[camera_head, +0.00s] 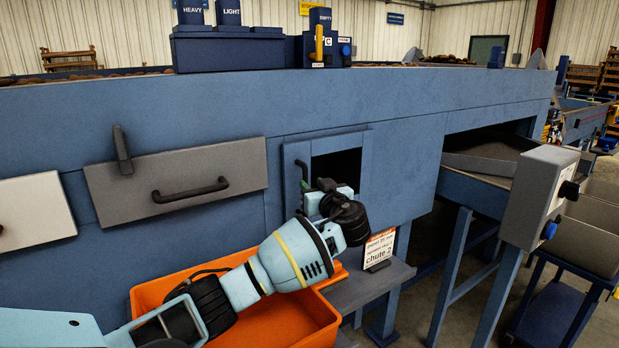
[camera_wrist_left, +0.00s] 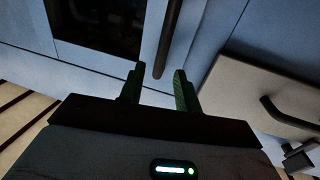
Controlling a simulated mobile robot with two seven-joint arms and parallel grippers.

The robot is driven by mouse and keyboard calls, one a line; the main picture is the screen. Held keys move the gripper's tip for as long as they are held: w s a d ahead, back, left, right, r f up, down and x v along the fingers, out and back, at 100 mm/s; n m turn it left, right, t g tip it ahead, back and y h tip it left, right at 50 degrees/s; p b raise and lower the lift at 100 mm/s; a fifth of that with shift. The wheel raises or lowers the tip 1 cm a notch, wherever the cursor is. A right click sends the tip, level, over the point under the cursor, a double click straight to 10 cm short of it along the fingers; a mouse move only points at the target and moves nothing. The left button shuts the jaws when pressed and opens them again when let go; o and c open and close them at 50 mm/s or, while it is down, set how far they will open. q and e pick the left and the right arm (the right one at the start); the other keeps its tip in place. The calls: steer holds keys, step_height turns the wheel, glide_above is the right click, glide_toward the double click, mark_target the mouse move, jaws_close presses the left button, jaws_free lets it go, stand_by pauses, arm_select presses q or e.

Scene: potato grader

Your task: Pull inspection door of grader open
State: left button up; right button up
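The blue inspection door (camera_head: 293,165) is on the grader's front, with a dark vertical bar handle (camera_head: 304,172). A dark opening (camera_head: 336,166) shows just right of the handle panel. In the left wrist view the handle (camera_wrist_left: 163,42) stands upright beside the dark opening (camera_wrist_left: 100,22). My left gripper (camera_head: 309,187) is in front of the door at the handle's lower part. Its two green fingers (camera_wrist_left: 159,84) are apart, and the handle's near end shows between or just beyond their tips. I cannot tell whether they touch it. My right gripper is not in view.
A grey panel with a dark handle (camera_head: 190,190) is left of the door. An orange crate (camera_head: 150,296) sits under my left arm. A small chute sign (camera_head: 379,249) stands on a ledge below right. A grey control box (camera_head: 537,196) juts out at right.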

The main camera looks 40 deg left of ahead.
mark_target(306, 179)
arm_select(q)
steer(key=shift+x, duration=3.05)
steer(key=shift+c, duration=0.4)
jaws_close()
